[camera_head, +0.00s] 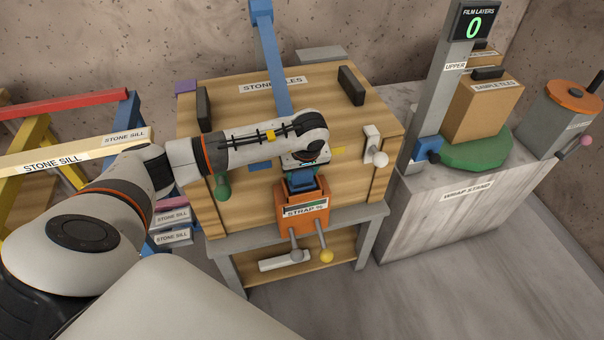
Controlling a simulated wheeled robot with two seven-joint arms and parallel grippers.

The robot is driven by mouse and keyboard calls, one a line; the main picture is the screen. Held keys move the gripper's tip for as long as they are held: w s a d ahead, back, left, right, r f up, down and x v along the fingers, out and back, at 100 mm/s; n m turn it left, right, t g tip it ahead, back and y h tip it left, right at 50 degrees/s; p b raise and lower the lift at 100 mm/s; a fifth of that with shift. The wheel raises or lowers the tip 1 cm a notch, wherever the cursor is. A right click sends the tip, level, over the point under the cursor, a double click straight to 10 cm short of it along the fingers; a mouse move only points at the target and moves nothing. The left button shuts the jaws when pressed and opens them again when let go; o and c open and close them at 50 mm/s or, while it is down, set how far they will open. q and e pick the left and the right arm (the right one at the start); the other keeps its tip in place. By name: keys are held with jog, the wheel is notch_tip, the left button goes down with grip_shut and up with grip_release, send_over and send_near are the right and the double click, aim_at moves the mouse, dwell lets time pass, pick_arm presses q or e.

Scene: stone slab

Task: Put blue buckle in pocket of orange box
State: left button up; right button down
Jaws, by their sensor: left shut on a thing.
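My left arm reaches in from the left over the wooden crate. My left gripper (301,168) points down at the crate's front and is shut on the blue buckle (303,184). The buckle is at the top opening of the orange box (316,220), which is labelled "STRAP %". I cannot tell whether the buckle is inside the pocket or just above it. The gripper hides the buckle's upper part, and the fingertips are hard to make out. My right gripper is not in view.
The wooden crate (240,108) sits on a grey stand, with a blue strap (276,80) over it. A green knob (222,187) and a white knob (380,159) stick out. Levers hang below the box. The wrap stand (466,198) is right; coloured trestles (60,105) are left.

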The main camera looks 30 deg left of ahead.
pick_arm(q)
jog(key=shift+f, duration=0.95)
jog(key=shift+f, duration=0.1)
jog(key=o, duration=1)
jog(key=shift+r, duration=0.3)
jog(key=v, duration=1.1)
jog(key=shift+s+d+r, duration=0.1)
jog(key=shift+r, duration=0.25)
